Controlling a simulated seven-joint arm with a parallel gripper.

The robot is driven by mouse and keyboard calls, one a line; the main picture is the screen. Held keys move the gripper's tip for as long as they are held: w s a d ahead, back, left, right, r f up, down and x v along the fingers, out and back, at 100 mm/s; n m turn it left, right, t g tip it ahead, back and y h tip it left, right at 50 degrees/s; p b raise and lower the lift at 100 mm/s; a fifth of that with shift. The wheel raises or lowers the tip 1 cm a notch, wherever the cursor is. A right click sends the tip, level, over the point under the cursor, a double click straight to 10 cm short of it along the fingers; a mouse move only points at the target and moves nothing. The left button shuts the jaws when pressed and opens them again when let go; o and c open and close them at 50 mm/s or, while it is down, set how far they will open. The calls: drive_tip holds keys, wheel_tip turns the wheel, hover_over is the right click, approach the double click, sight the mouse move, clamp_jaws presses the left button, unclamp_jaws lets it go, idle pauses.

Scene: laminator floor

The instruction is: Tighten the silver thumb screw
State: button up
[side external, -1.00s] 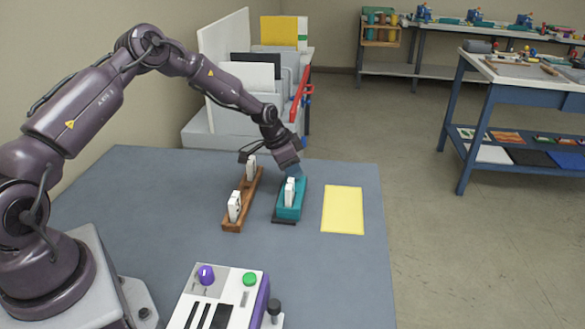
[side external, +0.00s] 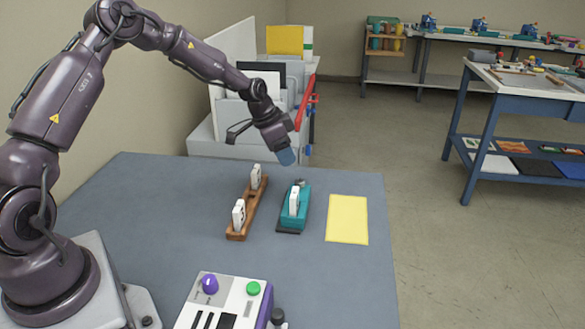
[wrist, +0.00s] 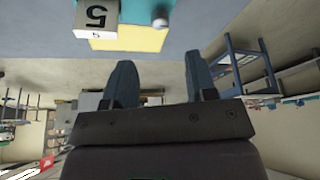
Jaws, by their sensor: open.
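The teal fixture (side external: 301,216) stands on the blue-grey table with a white numbered block (side external: 294,202) upright on it. The silver thumb screw (side external: 299,183) is small at the fixture's far end; in the wrist view it shows as a round silver knob (wrist: 160,23) beside the teal body. My gripper (side external: 286,157) is above and beyond the screw, apart from it. In the wrist view my gripper's two blue fingers (wrist: 158,62) are spread with nothing between them. How tight the screw is cannot be seen.
A wooden rail (side external: 247,208) with two white blocks lies left of the fixture. A yellow sheet (side external: 347,220) lies flat to its right. A control box (side external: 225,301) with purple and green knobs is at the front. The table's right side is mostly clear.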

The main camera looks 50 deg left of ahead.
drive_tip(key=v, duration=0.4)
idle(0.3)
drive_tip(key=s+d+r+n, duration=0.1)
drive_tip(key=s+d+r, duration=0.4)
drive_tip(key=s, duration=0.4)
drive_tip(key=s+d+r+n+t+y, duration=0.1)
drive_tip(key=s+d+r, duration=0.4)
drive_tip(key=s, duration=0.5)
drive_tip(key=s+d+r+n, duration=0.2)
drive_tip(key=s+d+r, duration=0.3)
drive_tip(key=s, duration=0.5)
wheel_tip(320, 180, up, 3)
drive_tip(key=shift+s+d+f+n+t+y, duration=0.1)
drive_tip(key=shift+s+d+n+t+y, duration=0.05)
drive_tip(key=shift+d+n+t+y, duration=0.2)
